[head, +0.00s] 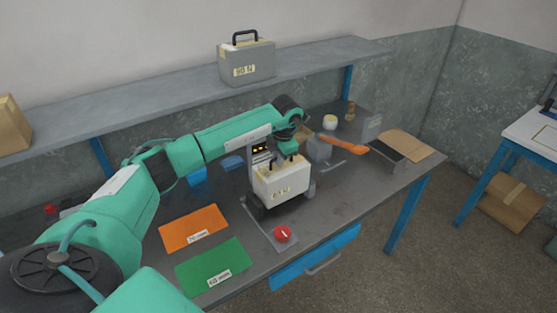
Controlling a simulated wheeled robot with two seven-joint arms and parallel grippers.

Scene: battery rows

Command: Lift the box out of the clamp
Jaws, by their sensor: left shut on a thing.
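A cream-white box (281,183) with a dark handle and a yellowish label stands upright on the workbench. It sits between the dark jaws of the clamp (254,207), whose grey base plate carries a red knob (282,234) at the front. My left gripper (290,155) comes down from above and is shut on the box's handle. The arm's wrist hides part of what lies behind. I cannot tell whether the clamp jaws press on the box. My right gripper is not in view.
An orange mat (190,222) and a green mat (205,275) lie left of the clamp. A grey case (258,65) stands on the shelf (170,88) above. An orange-handled tool (345,146) and several other items lie at the right.

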